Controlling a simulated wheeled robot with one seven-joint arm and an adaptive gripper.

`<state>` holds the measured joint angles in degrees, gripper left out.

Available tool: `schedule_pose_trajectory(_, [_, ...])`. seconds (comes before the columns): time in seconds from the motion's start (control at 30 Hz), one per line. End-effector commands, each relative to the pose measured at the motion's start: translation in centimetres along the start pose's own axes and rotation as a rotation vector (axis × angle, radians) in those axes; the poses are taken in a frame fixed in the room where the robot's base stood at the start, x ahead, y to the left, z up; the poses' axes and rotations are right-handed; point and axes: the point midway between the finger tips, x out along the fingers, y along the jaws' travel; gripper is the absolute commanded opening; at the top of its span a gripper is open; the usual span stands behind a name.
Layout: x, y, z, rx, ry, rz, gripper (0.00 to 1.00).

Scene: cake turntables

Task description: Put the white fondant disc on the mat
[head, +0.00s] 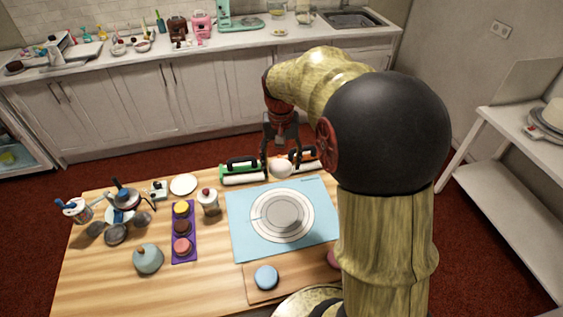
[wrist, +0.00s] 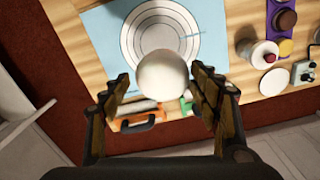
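The white fondant disc (head: 280,168) hangs between the fingertips of my gripper (head: 281,155), above the back edge of the mat. In the wrist view the disc (wrist: 163,77) looks round and pale, with one finger of my gripper (wrist: 162,85) on either side; finger contact is hard to make out. The light blue mat (head: 245,240) lies flat on the wooden table and bears white rings with a grey round piece (head: 285,212) at their middle. In the wrist view the disc covers part of the mat (wrist: 103,28) and its rings.
Rolling pins (head: 243,179) lie behind the mat. A purple tray (head: 184,257) of coloured discs and a lidded jar (head: 208,202) stand left of it. A blue disc (head: 266,277) is on a board in front. Pots and utensils crowd the table's left.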

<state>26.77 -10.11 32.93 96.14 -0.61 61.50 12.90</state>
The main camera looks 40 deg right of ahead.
Motion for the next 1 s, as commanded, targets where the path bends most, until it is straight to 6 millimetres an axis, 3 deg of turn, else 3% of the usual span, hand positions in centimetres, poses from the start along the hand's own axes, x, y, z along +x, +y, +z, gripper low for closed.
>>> schedule_pose_trajectory(1.0, [0.00, 0.00, 0.00, 0.000, 0.000, 0.000, 0.02])
